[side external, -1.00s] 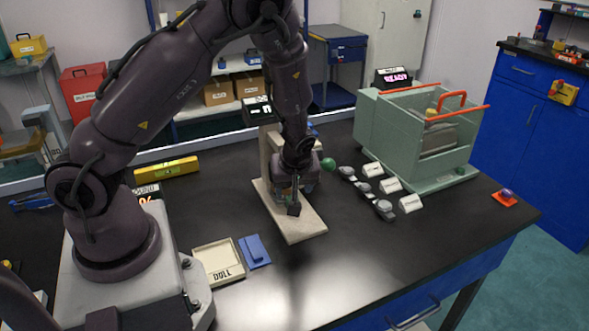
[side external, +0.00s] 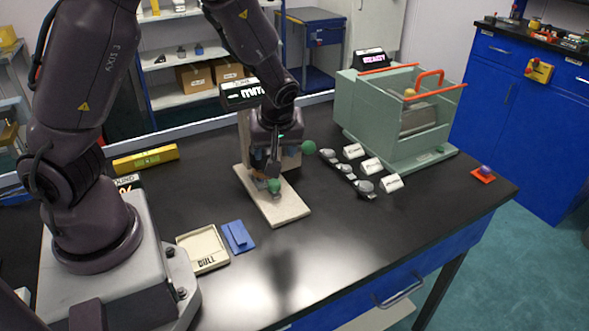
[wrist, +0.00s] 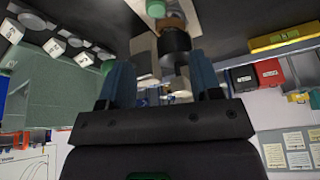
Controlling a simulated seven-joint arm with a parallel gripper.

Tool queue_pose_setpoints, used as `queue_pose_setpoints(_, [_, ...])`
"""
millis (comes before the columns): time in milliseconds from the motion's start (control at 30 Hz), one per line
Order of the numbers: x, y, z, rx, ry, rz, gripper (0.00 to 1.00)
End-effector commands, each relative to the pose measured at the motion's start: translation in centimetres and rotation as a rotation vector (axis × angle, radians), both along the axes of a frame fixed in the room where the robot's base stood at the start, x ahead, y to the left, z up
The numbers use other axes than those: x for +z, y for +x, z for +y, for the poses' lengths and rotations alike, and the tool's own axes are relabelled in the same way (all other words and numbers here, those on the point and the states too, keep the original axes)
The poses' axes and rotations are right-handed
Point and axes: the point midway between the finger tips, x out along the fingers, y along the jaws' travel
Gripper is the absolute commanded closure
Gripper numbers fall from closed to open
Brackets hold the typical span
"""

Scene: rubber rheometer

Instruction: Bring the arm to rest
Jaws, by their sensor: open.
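My gripper (side external: 266,178) hangs from my arm over the beige stand (side external: 278,207) in the side external view, its fingers close to the stand's upright. In the wrist view the two blue fingers of my gripper (wrist: 150,88) stand apart, and a dark cylindrical part (wrist: 174,42) of the stand shows beyond them. I see nothing held between the fingers. Green knobs (side external: 309,148) show beside the gripper. Whether the fingers touch the stand is hidden.
A green machine (side external: 395,118) with an orange handle stands at the back right. Several grey pieces with white labels (side external: 372,166) lie before it. A beige tray (side external: 203,248) and blue block (side external: 238,236) lie at the front. The bench's front right is clear.

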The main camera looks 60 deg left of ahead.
Motion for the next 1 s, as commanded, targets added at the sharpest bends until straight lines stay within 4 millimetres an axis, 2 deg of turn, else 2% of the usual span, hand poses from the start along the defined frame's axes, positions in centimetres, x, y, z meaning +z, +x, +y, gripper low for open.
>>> queue_pose_setpoints(133, [-0.5, -1.6, -0.7, -0.155, -0.010, 0.138, 0.42])
queue_pose_setpoints(233, [-0.2, -3.0, -2.8, -0.322, -0.077, 0.229, 0.42])
queue_pose_setpoints(367, [1.4, -4.6, -5.3, -0.534, -0.181, 0.284, 0.42])
queue_pose_setpoints(467, [3.2, -5.7, -7.0, -0.691, -0.246, 0.287, 0.42])
queue_pose_setpoints(667, [8.4, -8.2, -9.5, -1.023, -0.303, 0.217, 0.42])
queue_pose_setpoints(833, [12.9, -10.7, -10.4, -1.237, -0.234, 0.118, 0.42])
queue_pose_setpoints(1000, [16.5, -12.8, -10.5, -1.315, -0.101, 0.014, 0.42])
